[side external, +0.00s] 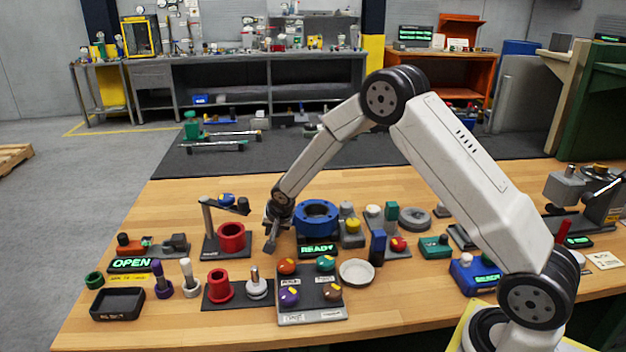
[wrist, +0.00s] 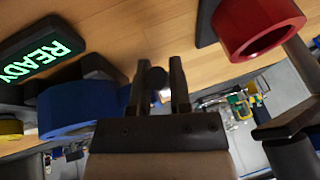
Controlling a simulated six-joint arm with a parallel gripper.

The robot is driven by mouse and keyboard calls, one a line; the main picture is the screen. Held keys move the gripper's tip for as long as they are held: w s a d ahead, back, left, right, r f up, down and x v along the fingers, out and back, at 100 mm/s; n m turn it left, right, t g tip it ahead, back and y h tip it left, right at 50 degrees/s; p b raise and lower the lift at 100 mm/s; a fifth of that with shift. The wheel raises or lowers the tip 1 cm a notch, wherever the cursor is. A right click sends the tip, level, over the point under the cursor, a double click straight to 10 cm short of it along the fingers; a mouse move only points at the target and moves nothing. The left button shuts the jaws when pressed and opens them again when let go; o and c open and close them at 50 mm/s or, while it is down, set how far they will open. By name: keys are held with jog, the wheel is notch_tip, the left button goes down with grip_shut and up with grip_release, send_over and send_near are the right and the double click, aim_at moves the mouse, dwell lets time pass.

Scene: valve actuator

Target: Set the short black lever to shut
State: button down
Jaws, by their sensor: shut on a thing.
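My gripper (side external: 270,247) points down between a blue ring-shaped body (side external: 317,218) and a red cylinder (side external: 231,238). In the wrist view my gripper (wrist: 167,75) has its two dark fingers close on either side of a dark, rounded end, which looks like the short black lever (wrist: 157,78). Most of this lever is hidden by the fingers and palm, so its angle cannot be told. The blue body (wrist: 80,108) is left of the fingers in the wrist view, and the red cylinder (wrist: 258,30) is at upper right.
A green READY display (side external: 317,249) stands in front of the blue body. An OPEN display (side external: 132,264) is at left. A post with an arm (side external: 208,222) rises beside the red cylinder. A panel with coloured knobs (side external: 312,316) and a white dish (side external: 357,272) are in front.

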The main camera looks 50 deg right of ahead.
jog(key=c, duration=0.6)
grip_release()
jog(key=shift+o, duration=0.2)
jog(key=shift+r, duration=0.1)
jog(key=d+v, duration=0.1)
jog(key=v, duration=0.6)
jog(key=shift+s+a+r, duration=0.2)
jog(key=shift+a+r, duration=0.05)
jog(key=shift+a, duration=0.25)
